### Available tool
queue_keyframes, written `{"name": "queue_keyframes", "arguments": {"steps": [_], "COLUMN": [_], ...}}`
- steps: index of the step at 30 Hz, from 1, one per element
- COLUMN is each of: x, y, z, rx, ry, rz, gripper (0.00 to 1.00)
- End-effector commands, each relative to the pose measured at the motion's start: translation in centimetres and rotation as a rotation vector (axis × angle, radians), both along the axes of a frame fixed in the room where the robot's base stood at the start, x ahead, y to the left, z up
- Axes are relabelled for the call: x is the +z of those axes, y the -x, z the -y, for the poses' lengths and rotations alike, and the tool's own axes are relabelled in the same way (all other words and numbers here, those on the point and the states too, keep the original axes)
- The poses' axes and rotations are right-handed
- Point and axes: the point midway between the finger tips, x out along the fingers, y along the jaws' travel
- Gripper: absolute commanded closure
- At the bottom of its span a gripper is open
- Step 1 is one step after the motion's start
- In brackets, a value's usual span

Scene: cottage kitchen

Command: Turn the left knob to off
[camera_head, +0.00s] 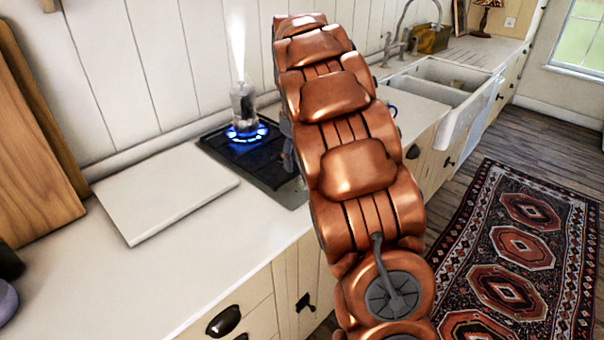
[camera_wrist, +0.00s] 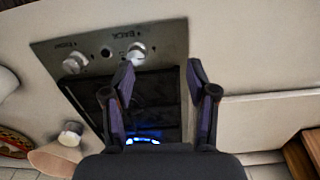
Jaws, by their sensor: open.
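The hob (camera_head: 255,155) is a black cooktop set in the counter, with a blue flame (camera_head: 247,132) burning at its back. In the wrist view, the hob's metal panel (camera_wrist: 88,48) carries two pale knobs. The picture-right knob (camera_wrist: 137,52) is beside the word BACK; the other knob (camera_wrist: 75,64) has a blurred label. Which one is the task's left knob is hard to tell in this turned view. My gripper (camera_wrist: 160,70) is open and empty, its picture-left fingertip close to the BACK knob. Contact is unclear. My arm hides the knobs in the head view.
A steaming pot (camera_head: 243,102) stands over the flame. A white board (camera_head: 165,190) lies left of the hob, and wooden boards (camera_head: 35,150) lean at far left. A white sink (camera_head: 460,100) lies beyond my arm. A patterned rug (camera_head: 520,250) covers the floor.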

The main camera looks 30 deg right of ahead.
Motion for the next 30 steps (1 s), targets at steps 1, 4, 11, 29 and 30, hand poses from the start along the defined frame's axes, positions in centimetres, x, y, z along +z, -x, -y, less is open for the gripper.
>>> {"name": "queue_keyframes", "arguments": {"steps": [1,4,11,29,30], "x": [-0.4,-1.0,-1.6,-7.4,-7.9], "y": [-1.0,-2.4,-3.9,-4.0,-4.0], "z": [1.0,2.4,3.8,3.8,3.8], "rx": [0.014,0.046,0.088,0.092,0.092], "ry": [-0.003,-0.010,-0.016,-0.018,-0.019], "rz": [0.004,0.010,0.022,0.020,0.021], "gripper": [0.42,0.42,0.42,0.42,0.42]}}
